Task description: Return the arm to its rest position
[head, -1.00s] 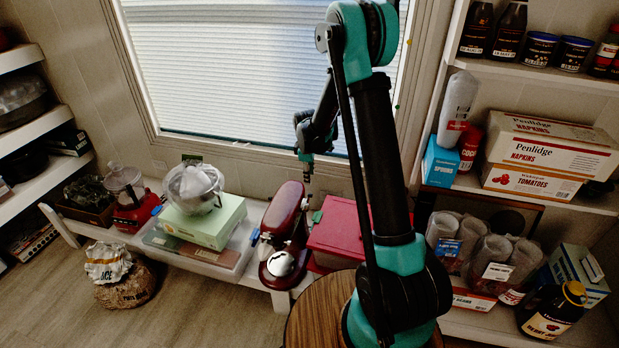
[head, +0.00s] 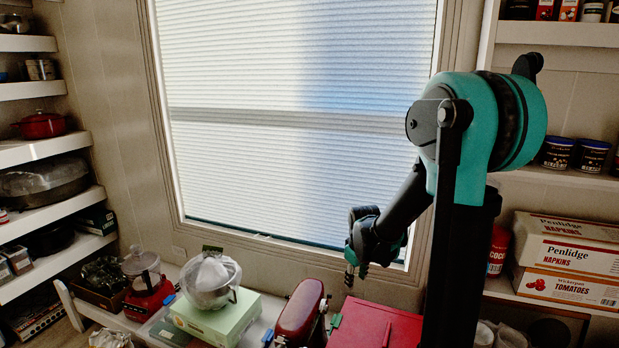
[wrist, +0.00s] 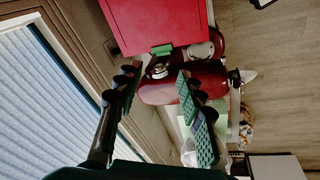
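My gripper (wrist: 158,115) is open in the wrist view, its two fingers well apart with nothing between the tips. In the head view my gripper (head: 356,268) hangs in front of the lower part of the window, above the bench. My arm rises at the right of the head view and bends down to the left. A dark red stand mixer (head: 300,312) and a red box (head: 375,326) sit on the bench below the gripper. The red box (wrist: 155,22) and the mixer (wrist: 180,82) also show beyond the fingers in the wrist view.
The window (head: 300,110) is behind my gripper. A green box (head: 215,318) carries a metal bowl (head: 210,280); a red food processor (head: 148,285) stands left of it. Shelves line both sides; Penlidge boxes (head: 565,245) sit at the right.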

